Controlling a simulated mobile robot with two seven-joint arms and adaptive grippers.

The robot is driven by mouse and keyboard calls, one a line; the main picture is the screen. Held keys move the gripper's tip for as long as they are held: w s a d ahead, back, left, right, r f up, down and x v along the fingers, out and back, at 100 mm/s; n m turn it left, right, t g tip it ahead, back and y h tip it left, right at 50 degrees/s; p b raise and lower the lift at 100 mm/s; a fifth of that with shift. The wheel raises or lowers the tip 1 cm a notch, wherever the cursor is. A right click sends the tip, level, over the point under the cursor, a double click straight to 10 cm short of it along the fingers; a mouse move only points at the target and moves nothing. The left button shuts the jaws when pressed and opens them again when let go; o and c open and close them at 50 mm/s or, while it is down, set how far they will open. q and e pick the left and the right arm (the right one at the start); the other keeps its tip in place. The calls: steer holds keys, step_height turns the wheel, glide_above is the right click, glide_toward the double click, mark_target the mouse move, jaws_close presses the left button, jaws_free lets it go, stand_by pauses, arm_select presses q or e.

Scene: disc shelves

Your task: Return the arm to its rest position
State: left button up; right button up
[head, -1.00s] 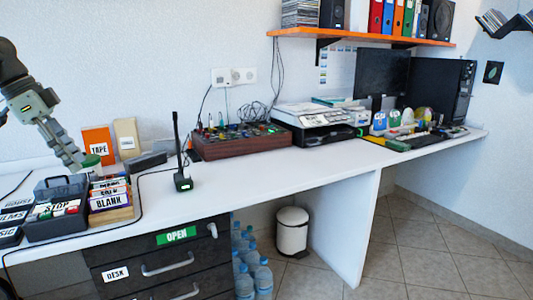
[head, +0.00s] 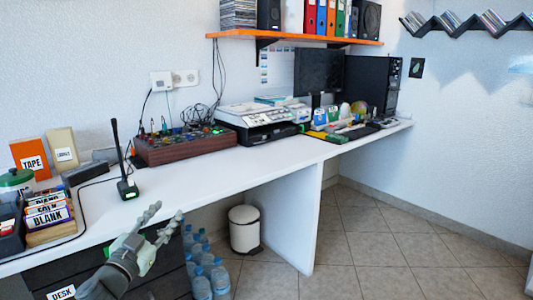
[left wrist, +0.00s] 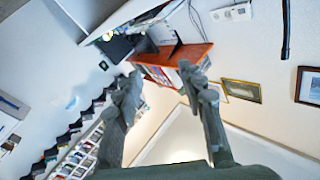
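My left gripper (head: 168,210) is in the lower left of the head view, in front of the desk edge and the dark drawers. Its two fingers are spread and point up and to the right, with nothing between them. In the left wrist view the left gripper (left wrist: 160,76) also shows two fingers apart and empty. The camera there looks up toward the walls and ceiling. My right gripper is in neither view.
The white desk (head: 215,175) carries a microphone (head: 124,165), a mixer (head: 185,148), a printer (head: 255,122) and a box of cards (head: 48,215). Water bottles (head: 205,265) and a bin (head: 244,229) stand below. The tiled floor (head: 380,240) at right is clear.

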arm_select(q)
steer(key=s+a+f+n+g+y, duration=0.2)
steer(key=s+f+n+g+y, duration=0.15)
steer(key=s+f, duration=0.55)
steer(key=s+a+f+n+g+y, duration=0.25)
steer(key=s+f+g+y, duration=0.2)
steer(key=f, duration=0.85)
steer(key=s+d+f+g, duration=0.1)
steer(key=s+f, duration=0.3)
steer(key=s, duration=0.4)
steer(key=s+d+f+g+h, duration=0.1)
steer(key=s+f+g, duration=0.3)
steer(key=s, duration=0.4)
steer(key=s+d+f+m+g+h, duration=0.1)
steer(key=s+f+g, duration=0.2)
steer(key=s, duration=0.5)
steer(key=shift+d+f, duration=0.2)
steer(key=shift+f, duration=0.45)
